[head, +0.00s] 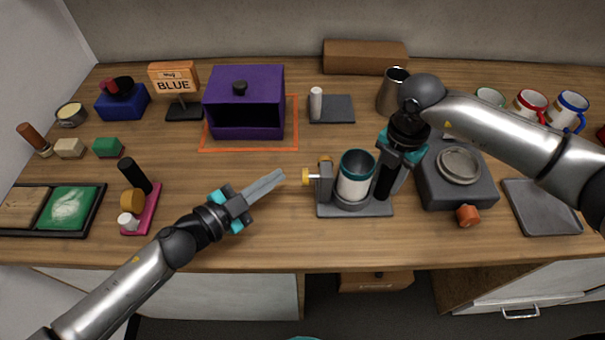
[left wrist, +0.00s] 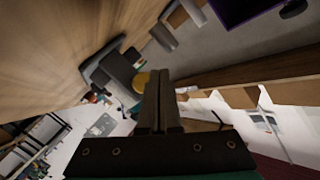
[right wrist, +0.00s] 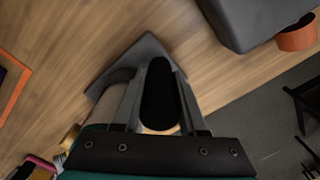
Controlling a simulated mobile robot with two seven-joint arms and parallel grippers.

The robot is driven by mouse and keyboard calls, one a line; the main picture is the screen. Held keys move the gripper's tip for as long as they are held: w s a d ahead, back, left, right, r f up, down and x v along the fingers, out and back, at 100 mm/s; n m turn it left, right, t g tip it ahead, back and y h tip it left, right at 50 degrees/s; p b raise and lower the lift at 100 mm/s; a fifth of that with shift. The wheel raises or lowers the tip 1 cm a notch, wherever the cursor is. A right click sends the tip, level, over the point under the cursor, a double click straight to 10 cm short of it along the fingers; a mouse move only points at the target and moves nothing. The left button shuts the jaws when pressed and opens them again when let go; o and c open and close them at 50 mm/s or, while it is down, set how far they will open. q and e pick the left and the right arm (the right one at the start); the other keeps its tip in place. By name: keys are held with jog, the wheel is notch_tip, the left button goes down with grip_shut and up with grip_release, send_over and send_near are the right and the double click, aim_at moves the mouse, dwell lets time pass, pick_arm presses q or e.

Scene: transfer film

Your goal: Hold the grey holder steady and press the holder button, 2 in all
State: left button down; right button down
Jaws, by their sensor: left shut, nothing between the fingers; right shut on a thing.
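The grey holder (head: 355,210) stands mid-counter. A white cup with a teal rim (head: 354,175) sits upright in it. The yellow holder button (head: 307,177) sticks out from the holder's left side and shows behind the fingertips in the left wrist view (left wrist: 141,80). My left gripper (head: 280,175) is shut and empty, its tips pointing at the button with a small gap. My right gripper (head: 390,165) is shut on a black handle (head: 384,182) at the holder's right side; the handle lies between the fingers in the right wrist view (right wrist: 158,95).
A dark grey machine with a round dish (head: 460,167) stands just right of my right gripper, with a grey tray (head: 541,207) beyond. A purple box (head: 243,102) stands behind. A pink stand (head: 142,215) is to the left. The counter in front of the holder is clear.

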pick_arm(q)
jog(key=shift+w+a, duration=0.1)
jog(key=shift+a, duration=1.5)
pick_arm(e)
jog(key=shift+c, duration=1.9)
grip_release()
